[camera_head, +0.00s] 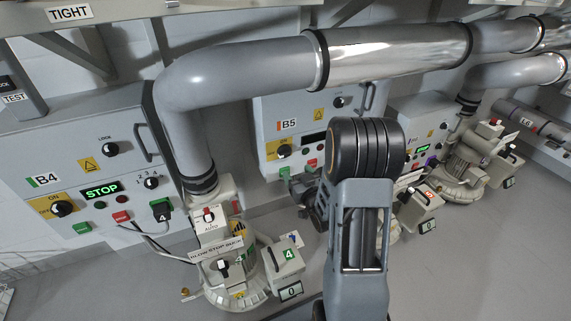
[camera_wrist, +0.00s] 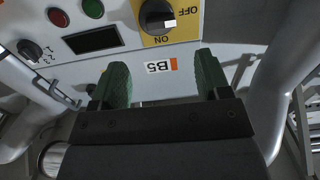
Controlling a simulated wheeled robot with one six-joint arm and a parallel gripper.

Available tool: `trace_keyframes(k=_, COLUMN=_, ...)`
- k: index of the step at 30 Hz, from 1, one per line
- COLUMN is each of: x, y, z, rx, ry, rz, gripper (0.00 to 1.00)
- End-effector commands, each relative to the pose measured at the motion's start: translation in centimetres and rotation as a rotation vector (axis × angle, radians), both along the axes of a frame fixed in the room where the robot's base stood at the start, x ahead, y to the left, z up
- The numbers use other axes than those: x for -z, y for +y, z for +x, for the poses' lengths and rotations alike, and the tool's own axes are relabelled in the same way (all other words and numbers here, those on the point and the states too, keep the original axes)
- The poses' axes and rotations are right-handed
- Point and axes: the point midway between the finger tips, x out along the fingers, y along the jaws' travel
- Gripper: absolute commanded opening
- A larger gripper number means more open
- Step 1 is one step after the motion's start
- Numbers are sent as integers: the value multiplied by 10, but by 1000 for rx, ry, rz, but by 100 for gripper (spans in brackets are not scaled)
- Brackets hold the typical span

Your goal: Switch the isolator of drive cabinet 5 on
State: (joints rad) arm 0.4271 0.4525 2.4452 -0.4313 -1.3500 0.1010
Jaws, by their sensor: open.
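Drive cabinet B5 (camera_head: 275,108) stands in the middle of the head view, partly hidden by my arm. Its isolator is a black rotary knob (camera_head: 284,151) on a yellow plate, also seen large at the top of the wrist view (camera_wrist: 155,12), where the cabinet appears upside down. The knob's white mark points to the right, toward the OFF lettering; ON is below the knob in that view. My gripper (camera_wrist: 162,78) is open and empty, its two green fingers apart below the knob, with the B5 label (camera_wrist: 160,65) showing between them. The fingers do not appear to touch the knob.
B5's display (camera_wrist: 92,39) is dark, beside a red lamp (camera_wrist: 58,17) and a small selector (camera_wrist: 30,50). Cabinet B4 (camera_head: 45,160) shows STOP at left. Large grey pipes (camera_head: 240,85) cross above, and blower 4 (camera_head: 235,270) stands at front left.

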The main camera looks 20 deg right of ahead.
Motion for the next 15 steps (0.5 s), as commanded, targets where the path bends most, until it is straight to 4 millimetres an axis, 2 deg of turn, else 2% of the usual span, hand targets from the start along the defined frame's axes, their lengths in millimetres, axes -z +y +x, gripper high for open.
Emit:
trace_keyframes(k=1, x=0, y=1, z=12, rx=-3, ry=-2, rz=-1, gripper=70)
trace_keyframes(k=6, x=0, y=1, z=45, rx=-3, ry=-2, rz=0, gripper=70)
trace_keyframes(k=15, x=0, y=2, z=83, rx=-4, ry=0, rz=0, gripper=70)
